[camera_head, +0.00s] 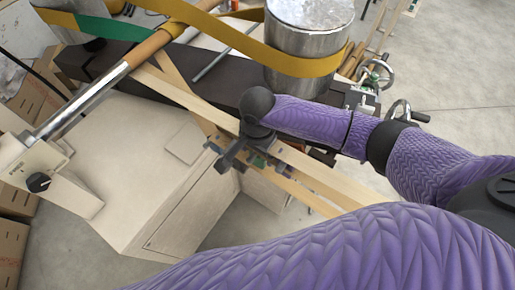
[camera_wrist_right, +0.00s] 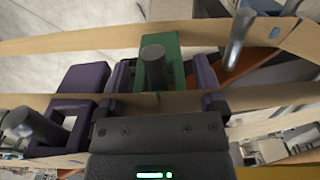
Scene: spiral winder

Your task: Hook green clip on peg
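The green clip (camera_wrist_right: 172,50) is between the two purple fingers of my right gripper (camera_wrist_right: 162,80) in the right wrist view. A dark round peg (camera_wrist_right: 153,65) stands in front of the clip; I cannot tell whether the clip is hooked around it. The fingers lie close along both sides of the clip, and I cannot tell if they press on it. In the head view my right gripper (camera_head: 236,157) is over the wooden strips, with only a bit of green (camera_head: 259,161) showing beside it. My left gripper is out of view.
Purple clips (camera_wrist_right: 85,78) sit left of the green one, near another dark peg (camera_wrist_right: 32,125). Wooden strips (camera_head: 185,95) run past the gripper. A yellow belt (camera_head: 225,45) wraps a metal drum (camera_head: 308,40). A pale machine cabinet (camera_head: 145,185) stands below left.

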